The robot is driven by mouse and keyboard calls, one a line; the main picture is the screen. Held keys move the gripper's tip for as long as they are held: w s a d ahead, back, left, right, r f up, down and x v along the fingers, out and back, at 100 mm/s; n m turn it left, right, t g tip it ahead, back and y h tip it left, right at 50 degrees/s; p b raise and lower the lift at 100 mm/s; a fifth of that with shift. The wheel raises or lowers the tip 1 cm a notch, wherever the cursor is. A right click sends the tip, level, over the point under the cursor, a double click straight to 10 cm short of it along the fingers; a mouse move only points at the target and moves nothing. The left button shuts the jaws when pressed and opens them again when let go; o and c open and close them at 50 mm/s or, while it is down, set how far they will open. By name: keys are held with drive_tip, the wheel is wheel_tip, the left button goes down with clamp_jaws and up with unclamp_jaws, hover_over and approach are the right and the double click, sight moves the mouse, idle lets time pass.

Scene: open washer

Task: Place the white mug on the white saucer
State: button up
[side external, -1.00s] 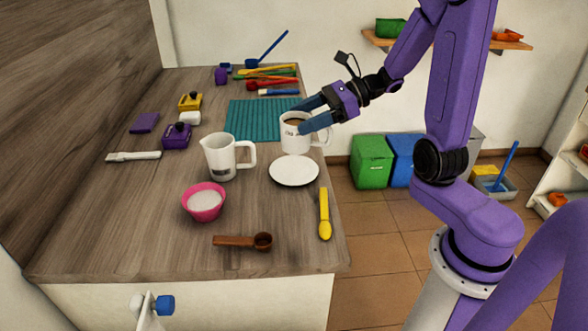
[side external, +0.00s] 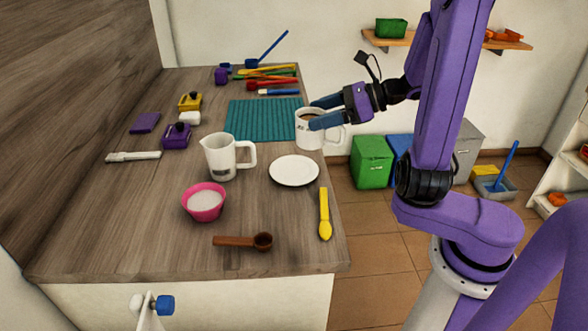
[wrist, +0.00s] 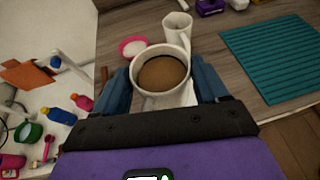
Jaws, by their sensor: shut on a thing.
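The white mug (side external: 309,134), filled with brown liquid, is held upright between the blue fingers of my gripper (side external: 318,113). In the wrist view the mug (wrist: 160,97) fills the space between the two fingers, and its brown contents face the camera. The mug is near the counter's right edge, behind the saucer in the side view, with its handle pointing right. The white saucer (side external: 294,171) lies empty on the counter, apart from the mug. I cannot tell exactly how high the mug is above the counter.
A white jug (side external: 221,158) stands left of the saucer, with a pink bowl (side external: 204,202) in front of it. A yellow spoon (side external: 324,212) lies front right of the saucer. A teal mat (side external: 262,119) lies behind. Bins (side external: 371,162) stand on the floor beyond the edge.

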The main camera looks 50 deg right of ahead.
drive_tip(key=shift+s+m+t+h, duration=0.7)
drive_tip(key=shift+s+m+h, duration=0.55)
drive_tip(key=shift+s, duration=2.05)
drive_tip(key=w+f, duration=0.1)
drive_tip(key=w, duration=0.2)
drive_tip(key=w+d+f, duration=0.1)
drive_tip(key=w, duration=0.2)
drive_tip(key=w+f, duration=0.1)
drive_tip(key=w, duration=0.2)
drive_tip(key=shift+d+f, duration=0.35)
drive_tip(key=shift+d, duration=0.05)
hover_over(302, 170)
wheel_tip(302, 170, down, 6)
drive_tip(key=shift+s+f, duration=0.1)
drive_tip(key=shift+f, duration=1.35)
drive_tip(key=shift+f, duration=0.1)
drive_tip(key=o, duration=1.4)
drive_tip(key=shift+f, duration=0.15)
